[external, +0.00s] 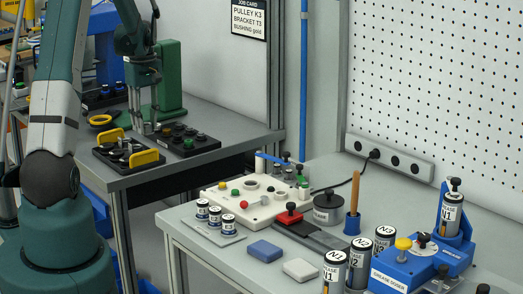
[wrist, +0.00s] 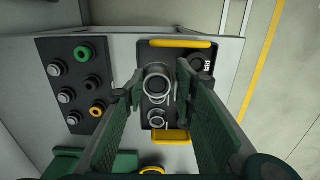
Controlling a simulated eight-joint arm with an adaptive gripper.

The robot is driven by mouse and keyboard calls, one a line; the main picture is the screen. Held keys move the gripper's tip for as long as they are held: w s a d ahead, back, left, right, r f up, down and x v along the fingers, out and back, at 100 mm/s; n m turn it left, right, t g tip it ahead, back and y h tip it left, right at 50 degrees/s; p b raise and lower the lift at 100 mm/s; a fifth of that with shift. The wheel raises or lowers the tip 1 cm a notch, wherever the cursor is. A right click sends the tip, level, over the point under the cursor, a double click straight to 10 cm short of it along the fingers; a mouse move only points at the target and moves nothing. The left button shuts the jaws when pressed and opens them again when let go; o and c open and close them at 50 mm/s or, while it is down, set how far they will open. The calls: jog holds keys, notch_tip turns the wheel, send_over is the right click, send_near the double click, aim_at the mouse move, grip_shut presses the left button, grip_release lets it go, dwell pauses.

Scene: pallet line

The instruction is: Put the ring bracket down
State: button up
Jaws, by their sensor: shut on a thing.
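My gripper (wrist: 160,86) points down over a dark tray with two yellow handles (wrist: 187,137). It also shows in the external view (external: 147,128). Its fingers are shut on a grey metal ring-shaped part, the ring bracket (wrist: 157,83), which shows between the fingertips. Other round grey parts lie close below it in the wrist view, so its exact outline is hard to tell. The tray (external: 104,161) stands on the grey bench in the external view. I cannot tell whether the bracket touches the tray.
A dark board (wrist: 50,87) with several round parts, among them a green ring (wrist: 83,53), lies beside the tray. A green press stand (external: 168,85) rises behind. A yellow ring (external: 100,120) lies on the bench. The nearer table (external: 185,225) holds canisters and a control box.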

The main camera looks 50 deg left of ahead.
dwell(0.8)
jog(key=w+d+m, duration=0.5)
jog(key=w+d, duration=0.5)
jog(key=d, duration=0.5)
jog(key=w+d+m, duration=0.4)
jog(key=w+d, duration=0.6)
jog(key=d, duration=0.4)
jog(key=w+d+m, duration=0.1)
jog(key=d, duration=0.5)
jog(key=w+d+r+m, duration=0.1)
jog(key=w+d+m, duration=0.1)
jog(key=d, duration=0.4)
jog(key=w+d+m, duration=0.1)
jog(key=d, duration=0.5)
jog(key=shift+w+d+r+m, duration=0.2)
jog(key=shift+w+m, duration=0.05)
jog(key=shift+m, duration=0.05)
jog(key=d+m, duration=0.4)
jog(key=d, duration=1.3)
jog(key=shift+w+d+r, duration=0.2)
jog(key=shift+w+d, duration=0.05)
jog(key=shift+f, duration=3.1)
